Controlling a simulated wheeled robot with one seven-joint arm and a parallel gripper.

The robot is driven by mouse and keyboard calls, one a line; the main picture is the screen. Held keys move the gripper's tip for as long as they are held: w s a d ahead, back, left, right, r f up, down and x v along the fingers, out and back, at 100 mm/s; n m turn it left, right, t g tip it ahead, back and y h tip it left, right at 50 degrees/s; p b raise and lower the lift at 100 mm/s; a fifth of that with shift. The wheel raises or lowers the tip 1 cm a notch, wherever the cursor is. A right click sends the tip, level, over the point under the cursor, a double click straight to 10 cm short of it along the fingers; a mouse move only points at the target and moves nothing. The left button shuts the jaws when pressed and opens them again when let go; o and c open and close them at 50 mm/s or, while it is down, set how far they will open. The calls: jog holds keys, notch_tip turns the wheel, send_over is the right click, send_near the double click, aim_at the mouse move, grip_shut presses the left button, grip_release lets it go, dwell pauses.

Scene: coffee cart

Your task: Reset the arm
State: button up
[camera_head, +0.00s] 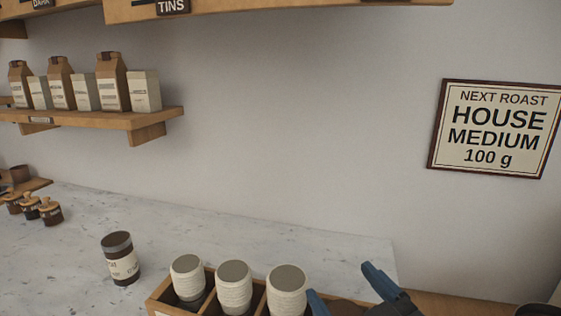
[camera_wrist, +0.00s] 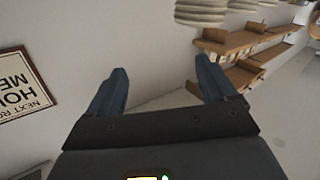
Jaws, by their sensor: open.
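My gripper (camera_head: 345,285) shows at the bottom right of the head view, with its two blue fingers apart. It is beside the rightmost cup stack, above the counter's right end. In the wrist view my gripper (camera_wrist: 158,85) is open, with nothing between the fingers, facing the plain wall. Most of my arm is out of the head view.
A wooden holder (camera_head: 158,303) with several cup stacks (camera_head: 234,288) stands close left of my gripper. A dark labelled jar (camera_head: 121,260) stands on the marble counter (camera_head: 200,235). A wall shelf (camera_head: 110,119) holds bags. A sign (camera_head: 494,128) hangs right.

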jog(key=s+d+f+m+g+h, duration=0.1)
jog(key=s+d+f+m+h, duration=0.25)
jog(key=s, duration=0.55)
jog(key=s+f+m+h, duration=0.2)
jog(key=s+f+m, duration=0.2)
jog(key=s+f, duration=0.35)
jog(key=s+d+r+n, duration=0.1)
jog(key=s+d, duration=0.3)
jog(key=s, duration=0.5)
jog(key=s+d+n, duration=0.1)
jog(key=s+d, duration=0.4)
jog(key=s, duration=0.4)
notch_tip(320, 180, down, 10)
jog(key=b, duration=1)
jog(key=shift+m+g, duration=0.35)
jog(key=shift+g, duration=0.05)
